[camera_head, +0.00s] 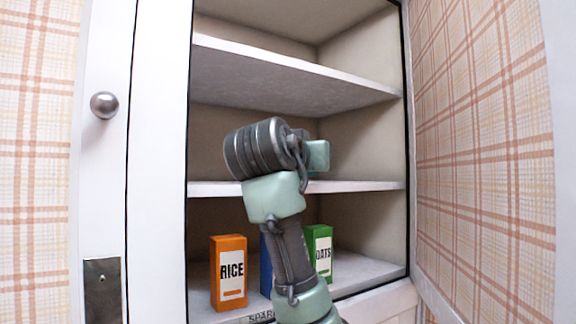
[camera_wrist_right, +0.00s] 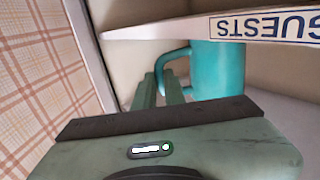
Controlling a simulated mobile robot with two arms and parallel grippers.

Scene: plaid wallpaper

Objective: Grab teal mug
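The teal mug (camera_wrist_right: 217,70) shows in the right wrist view, with its handle (camera_wrist_right: 174,54) toward the left of the picture. My right gripper (camera_wrist_right: 160,75) has its two fingers at the handle, with a narrow gap between them. The handle's outer bar seems to pass between the fingertips; I cannot tell whether they press on it. In the head view my right arm reaches into the cupboard at the middle shelf (camera_head: 365,186), and the mug is hidden behind it. My left gripper is in neither view.
The wrist view is upside down, with a shelf edge labelled GUESTS (camera_wrist_right: 270,25) close to the mug. Orange RICE (camera_head: 229,272), blue (camera_head: 266,265) and green OATS (camera_head: 320,252) boxes stand on the shelf below. The top shelf (camera_head: 290,75) is bare. Cupboard walls flank my arm.

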